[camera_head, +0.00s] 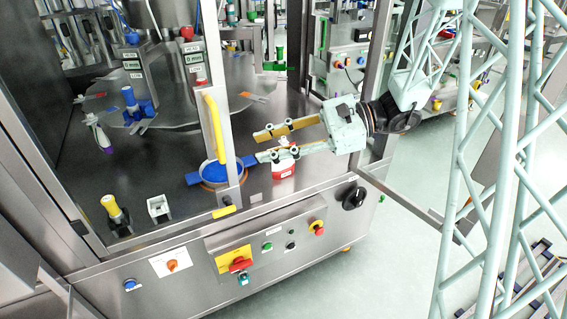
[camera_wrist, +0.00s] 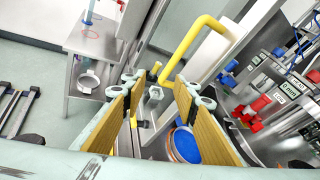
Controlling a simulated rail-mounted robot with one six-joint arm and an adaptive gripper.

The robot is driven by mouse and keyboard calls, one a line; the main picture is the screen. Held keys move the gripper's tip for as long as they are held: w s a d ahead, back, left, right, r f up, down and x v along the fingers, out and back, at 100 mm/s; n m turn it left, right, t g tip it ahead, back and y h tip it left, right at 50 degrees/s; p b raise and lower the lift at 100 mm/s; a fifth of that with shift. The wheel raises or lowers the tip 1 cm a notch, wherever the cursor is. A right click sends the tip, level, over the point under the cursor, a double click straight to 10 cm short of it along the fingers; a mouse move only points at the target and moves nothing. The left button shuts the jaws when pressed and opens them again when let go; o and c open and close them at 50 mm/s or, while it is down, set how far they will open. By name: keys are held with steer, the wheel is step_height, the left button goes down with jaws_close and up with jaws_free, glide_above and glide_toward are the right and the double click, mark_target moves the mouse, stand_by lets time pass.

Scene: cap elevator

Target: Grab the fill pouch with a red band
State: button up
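My gripper (camera_head: 265,147) is open, with its two tan-padded fingers apart and nothing seen between them in the head view. In the wrist view my gripper (camera_wrist: 157,90) also shows both fingers spread, with background between them. A small white object with a red band or top (camera_head: 284,165) stands on the grey deck just below the lower finger, which partly covers it. I cannot tell if it is a pouch. A pale pouch-like object with a purple band (camera_head: 103,138) is at the left edge of the round plate. No clear red-banded pouch shows in the wrist view.
A yellow handle (camera_head: 215,127) on an upright metal frame stands left of my fingertips; it also shows in the wrist view (camera_wrist: 192,45). A blue-topped round container (camera_head: 217,171) is behind the frame. A yellow-topped post (camera_head: 112,207) and small square block (camera_head: 158,208) stand front left.

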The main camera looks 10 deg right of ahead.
steer(key=w+d+f+m+t, duration=0.6)
steer(key=w+d+f, duration=0.3)
steer(key=w, duration=0.3)
steer(key=m+t+h, duration=0.3)
steer(key=m+t, duration=0.2)
steer(key=m, duration=0.1)
glide_toward(286, 142)
steer(key=v, duration=0.2)
steer(key=shift+s+d+p, duration=0.3)
steer(key=shift+p, duration=0.05)
steer(key=shift+a, duration=0.1)
steer(key=shift+b+x, duration=0.35)
steer(key=shift+x, duration=3.9)
steer(key=shift+w+a, duration=0.1)
steer(key=shift+b+x, duration=0.45)
steer(key=shift+x, duration=2)
steer(key=c, duration=0.6)
